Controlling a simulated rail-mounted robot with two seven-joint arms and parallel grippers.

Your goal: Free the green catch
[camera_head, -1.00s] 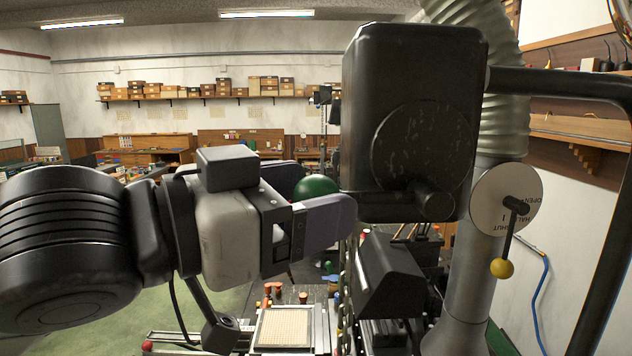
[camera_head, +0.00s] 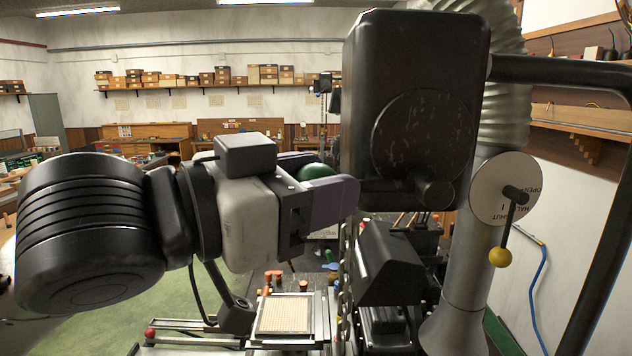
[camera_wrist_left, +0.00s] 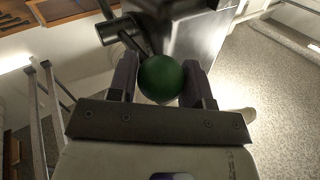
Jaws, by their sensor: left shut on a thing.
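The green catch shows as a green ball knob (camera_head: 318,171) between the purple fingers of my left gripper (camera_head: 322,190). In the left wrist view the green knob (camera_wrist_left: 161,79) sits between both fingers of my left gripper (camera_wrist_left: 160,84), which is shut on it. A dark rod (camera_wrist_left: 131,40) runs from a black pivot towards the knob. In the head view the fingers hide part of the knob, and its rod is not clear. The large black machine housing (camera_head: 415,110) stands just right of the fingertips. My right gripper is not in view.
A yellow-knobbed lever (camera_head: 500,257) hangs on a round dial marked OPEN, HALF and SHUT at the right. A framed grid plate (camera_head: 286,314) lies below the gripper. A black bar frames the right side. Green floor (camera_head: 150,290) is clear at lower left.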

